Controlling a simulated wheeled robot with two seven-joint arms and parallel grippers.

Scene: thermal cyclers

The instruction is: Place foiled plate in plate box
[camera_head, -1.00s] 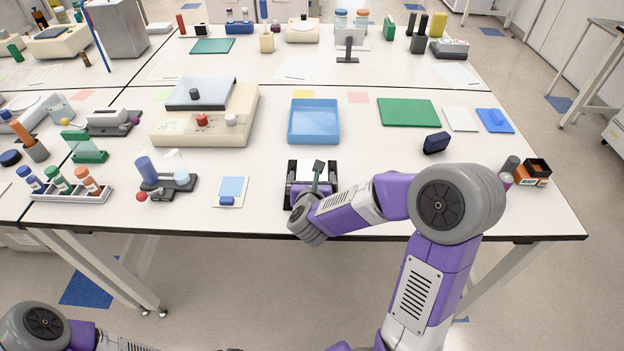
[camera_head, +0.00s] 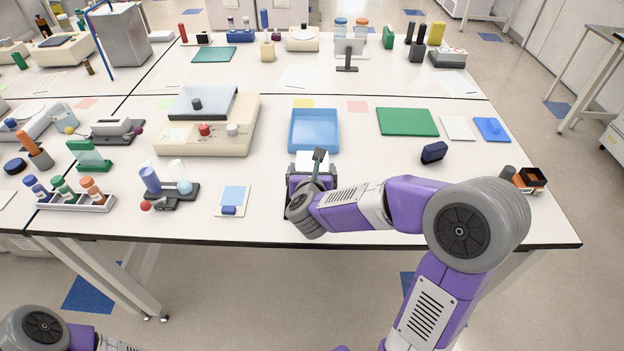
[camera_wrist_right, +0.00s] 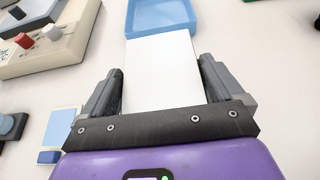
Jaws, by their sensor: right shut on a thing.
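The foiled plate (camera_head: 309,159) is a white rectangle at the front middle of the bench. In the right wrist view the plate (camera_wrist_right: 163,75) lies between the two dark fingers of my right gripper (camera_wrist_right: 160,92). My right gripper (camera_head: 312,180) is shut on it. The plate box, an open light blue tray (camera_head: 314,147), sits just behind the plate. It looks empty. Its near end (camera_wrist_right: 160,28) shows at the top of the right wrist view, partly hidden by the plate. My left gripper is out of view; only part of that arm shows at the lower left.
A beige thermal cycler (camera_head: 240,128) with a raised lid stands left of the blue box. A green mat (camera_head: 407,122) and a dark blue block (camera_head: 434,152) lie to the right. A small blue-and-white card (camera_head: 232,200) lies left of my gripper.

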